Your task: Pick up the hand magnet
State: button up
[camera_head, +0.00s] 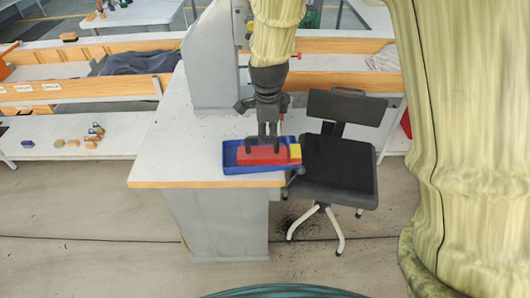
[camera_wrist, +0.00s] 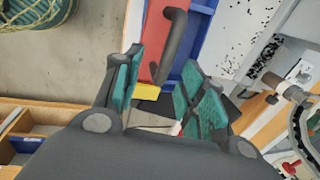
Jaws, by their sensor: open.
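The hand magnet is a red block (camera_head: 262,157) with a dark bar handle (camera_wrist: 175,40) and a yellow end (camera_head: 295,152). It lies in a blue tray (camera_head: 232,168) at the front right of the white table. My gripper (camera_head: 268,134) points down over the magnet. In the wrist view my gripper (camera_wrist: 158,88) is open, its teal-padded fingers spread to either side. The handle stands ahead of the fingers, with the yellow end (camera_wrist: 147,91) showing between them. Nothing is held. Whether the fingers touch the handle cannot be told.
The white table (camera_head: 170,150) has free room left of the tray. A grey machine column (camera_head: 212,60) rises behind it. A black chair (camera_head: 340,160) stands close at the right. Shelves with small coloured parts (camera_head: 92,138) are at the left.

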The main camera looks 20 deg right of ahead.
aim_at(270, 148)
jog(key=shift+w+f+p, duration=0.35)
jog(key=shift+f+p, duration=0.1)
jog(key=shift+f, duration=0.2)
jog(key=shift+w+f+p, duration=0.3)
jog(key=shift+f+p, duration=0.1)
jog(key=shift+f, duration=0.25)
jog(key=shift+w+d+f+p, duration=0.1)
jog(key=shift+f+p, duration=0.05)
jog(key=shift+f, duration=0.45)
jog(key=shift+w+d+f+p, duration=0.1)
jog(key=shift+f+p, duration=0.05)
jog(key=shift+f, duration=0.45)
grip_shut()
